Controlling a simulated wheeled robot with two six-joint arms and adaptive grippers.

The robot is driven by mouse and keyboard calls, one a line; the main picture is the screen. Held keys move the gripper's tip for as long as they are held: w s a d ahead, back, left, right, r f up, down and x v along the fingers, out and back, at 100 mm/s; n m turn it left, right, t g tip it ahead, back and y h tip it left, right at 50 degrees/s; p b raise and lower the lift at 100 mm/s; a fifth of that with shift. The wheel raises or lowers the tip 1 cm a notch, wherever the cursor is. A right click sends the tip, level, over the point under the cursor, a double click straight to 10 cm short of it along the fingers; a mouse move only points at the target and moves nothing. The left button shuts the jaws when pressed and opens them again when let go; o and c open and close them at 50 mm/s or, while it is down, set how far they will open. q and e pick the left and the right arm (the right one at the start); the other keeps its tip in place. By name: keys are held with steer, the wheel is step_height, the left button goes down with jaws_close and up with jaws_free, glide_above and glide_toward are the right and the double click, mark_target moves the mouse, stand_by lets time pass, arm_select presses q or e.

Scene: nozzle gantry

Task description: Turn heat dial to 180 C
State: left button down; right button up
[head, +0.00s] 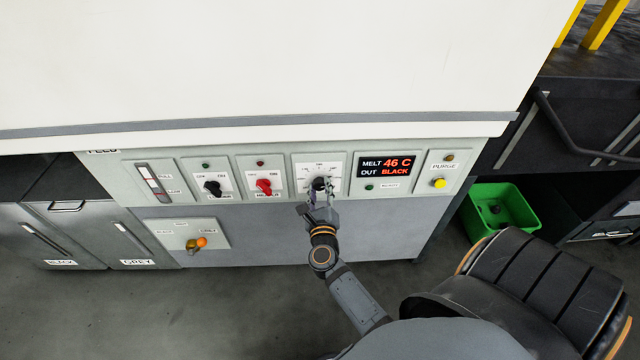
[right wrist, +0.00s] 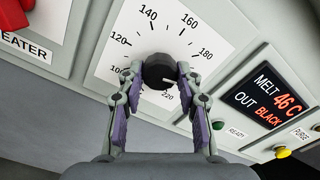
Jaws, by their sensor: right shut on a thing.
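The heat dial is a black round knob (right wrist: 160,70) on a white scale plate (right wrist: 140,40) marked from 100 to 220. It also shows in the head view as a black knob (head: 319,184) on the panel. My right gripper (right wrist: 156,78) is shut on the knob, one finger on each side. In the head view my right gripper (head: 320,192) reaches the knob from below. The knob's white mark points right and slightly down, past 180. The right finger hides part of the scale there. My left gripper is not in view.
The display (head: 386,167) right of the dial reads MELT 46 C, OUT BLACK. A red heater switch (head: 264,186) and a black switch (head: 213,187) sit to the left. A yellow purge button (head: 439,183) is at the right. A green bin (head: 497,208) stands farther right.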

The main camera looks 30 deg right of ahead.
steer(key=shift+r+n+p, duration=0.2)
steer(key=shift+n+p, duration=0.15)
steer(key=shift+n, duration=0.15)
steer(key=shift+n+p, duration=0.6)
steer(key=shift+n, duration=0.2)
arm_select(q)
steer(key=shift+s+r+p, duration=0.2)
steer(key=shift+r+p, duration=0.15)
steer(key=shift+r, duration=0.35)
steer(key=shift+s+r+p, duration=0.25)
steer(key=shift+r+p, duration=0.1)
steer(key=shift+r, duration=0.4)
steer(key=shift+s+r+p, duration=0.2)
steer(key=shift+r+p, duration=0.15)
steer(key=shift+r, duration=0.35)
arm_select(e)
steer(key=shift+f+n, duration=0.1)
steer(key=shift+n, duration=1.4)
steer(key=o, duration=1.1)
steer(key=shift+o, duration=0.2)
